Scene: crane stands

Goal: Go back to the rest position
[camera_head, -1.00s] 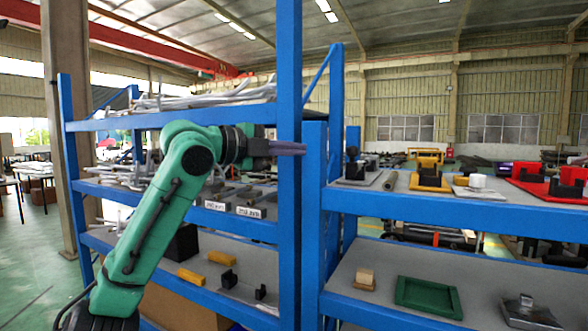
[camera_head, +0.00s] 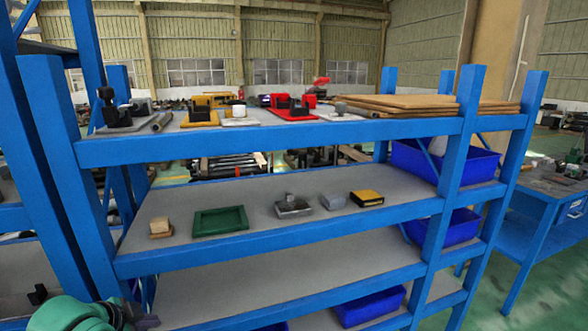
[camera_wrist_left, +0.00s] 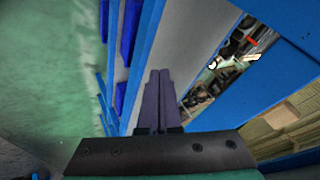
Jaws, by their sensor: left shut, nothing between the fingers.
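My left gripper (camera_head: 146,322) shows at the bottom left edge of the head view, with part of my green arm (camera_head: 85,315) beside it. Most of the arm is cut off by the frame. In the left wrist view the two dark purple fingers (camera_wrist_left: 158,88) lie together, shut and empty. They point along a blue shelf frame, with no object between them. My right gripper is not in view.
A blue shelf rack (camera_head: 290,138) fills the middle of the head view. A green tray (camera_head: 220,222) and small parts stand on its middle shelf. Blue bins (camera_head: 440,165) sit at the right, and a blue workbench (camera_head: 545,215) stands beyond on green floor.

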